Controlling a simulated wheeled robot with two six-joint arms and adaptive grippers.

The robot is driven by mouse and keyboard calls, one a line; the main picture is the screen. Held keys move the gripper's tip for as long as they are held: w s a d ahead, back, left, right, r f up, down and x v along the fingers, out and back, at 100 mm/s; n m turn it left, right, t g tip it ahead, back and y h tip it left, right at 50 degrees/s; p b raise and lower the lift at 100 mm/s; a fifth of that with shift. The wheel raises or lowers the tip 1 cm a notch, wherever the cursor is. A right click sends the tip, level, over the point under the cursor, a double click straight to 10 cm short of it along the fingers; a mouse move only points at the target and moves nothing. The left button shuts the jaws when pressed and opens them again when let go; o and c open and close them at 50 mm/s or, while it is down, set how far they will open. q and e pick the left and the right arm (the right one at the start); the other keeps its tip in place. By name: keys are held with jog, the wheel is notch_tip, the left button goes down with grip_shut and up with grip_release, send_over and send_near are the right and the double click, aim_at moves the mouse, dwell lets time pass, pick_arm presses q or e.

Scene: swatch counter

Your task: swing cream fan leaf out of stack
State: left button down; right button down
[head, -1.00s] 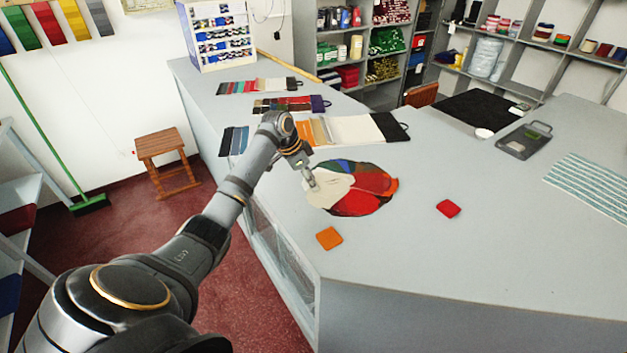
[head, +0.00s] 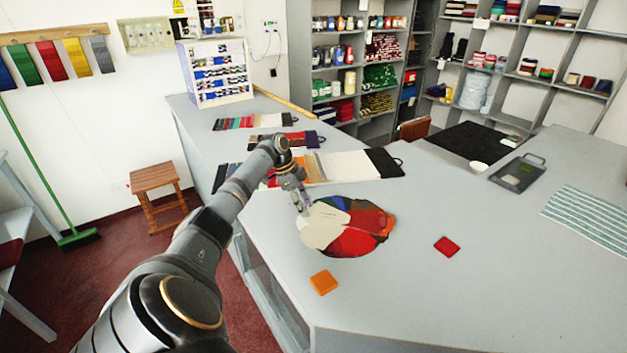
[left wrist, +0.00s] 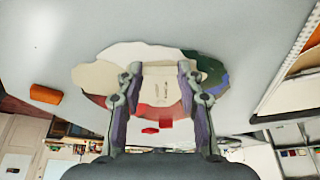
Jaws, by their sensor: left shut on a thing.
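The fan stack of coloured leaves lies on the grey counter, with red (head: 352,242), blue and green leaves showing. The cream fan leaf (head: 319,228) is at its left side, and a cream part sticks out past the stack's left edge. My left gripper (head: 305,208) is at the cream leaf's upper left edge, shut on it. In the left wrist view the cream leaf (left wrist: 100,72) spreads to the left, and a pale piece lies between the two fingers (left wrist: 160,88). The fingers hide part of the stack there. My right gripper is not in view.
An orange square (head: 324,282) lies in front of the stack, and a red square (head: 446,246) lies to its right. Swatch cards (head: 345,166) lie behind my arm. A grey clip tray (head: 517,172) and striped cloth (head: 590,217) are at the right.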

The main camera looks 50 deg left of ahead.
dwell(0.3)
pick_arm(q)
jog(key=c, duration=0.8)
grip_release()
jog(key=shift+c, duration=0.2)
jog(key=v, duration=1.2)
